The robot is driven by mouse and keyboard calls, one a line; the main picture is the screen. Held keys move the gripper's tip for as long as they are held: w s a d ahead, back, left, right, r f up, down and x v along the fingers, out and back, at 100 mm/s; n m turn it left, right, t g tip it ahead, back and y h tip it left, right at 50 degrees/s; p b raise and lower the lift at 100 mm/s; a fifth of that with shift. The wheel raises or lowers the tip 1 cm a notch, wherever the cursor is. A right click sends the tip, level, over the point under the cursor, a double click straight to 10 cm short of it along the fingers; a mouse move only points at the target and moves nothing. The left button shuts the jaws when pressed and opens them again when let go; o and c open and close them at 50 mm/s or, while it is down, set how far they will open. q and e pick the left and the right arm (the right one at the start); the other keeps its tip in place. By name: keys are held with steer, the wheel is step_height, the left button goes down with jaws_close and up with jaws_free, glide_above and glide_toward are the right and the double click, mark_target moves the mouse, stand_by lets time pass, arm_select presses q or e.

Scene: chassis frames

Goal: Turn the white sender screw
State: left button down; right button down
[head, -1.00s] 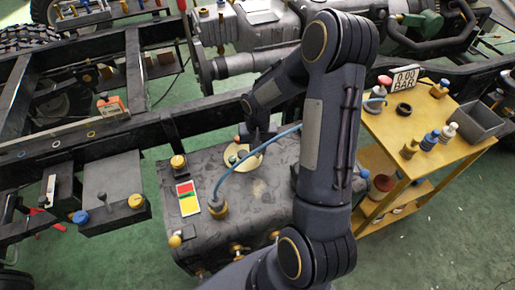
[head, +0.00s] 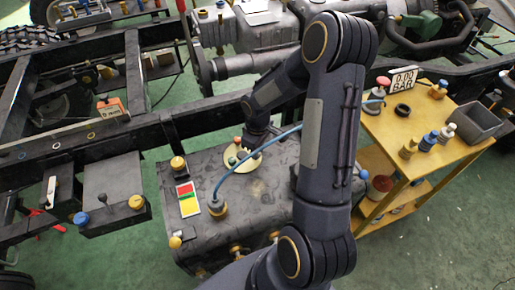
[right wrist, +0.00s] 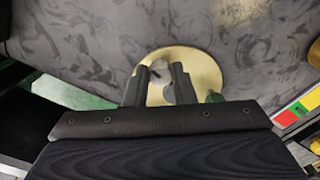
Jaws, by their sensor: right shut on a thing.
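A round brass sender plate (head: 243,160) lies on top of the dark grey tank (head: 270,185); the plate also shows in the right wrist view (right wrist: 207,75). My right gripper reaches down over the plate from behind, and its fingertips are mostly hidden in the head view. In the right wrist view my right gripper (right wrist: 158,80) has its two dark fingers close together over the plate's left part, shut on a small pale grey piece that looks like the sender screw (right wrist: 160,67). The fingers hide most of it. My left gripper is not in view.
A blue hose runs from a brass fitting (head: 217,206) across the plate. A red, yellow and green card (head: 187,198) lies on the tank. A yellow cart (head: 385,140) with a gauge reading 0.00 BAR (head: 404,78) stands at right. The black chassis rail (head: 90,135) runs behind.

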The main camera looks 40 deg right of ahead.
steer(key=shift+n, duration=1.5)
steer(key=c, duration=1.2)
jaws_free()
steer(key=shift+r+p, duration=0.75)
steer(key=shift+r, duration=3.2)
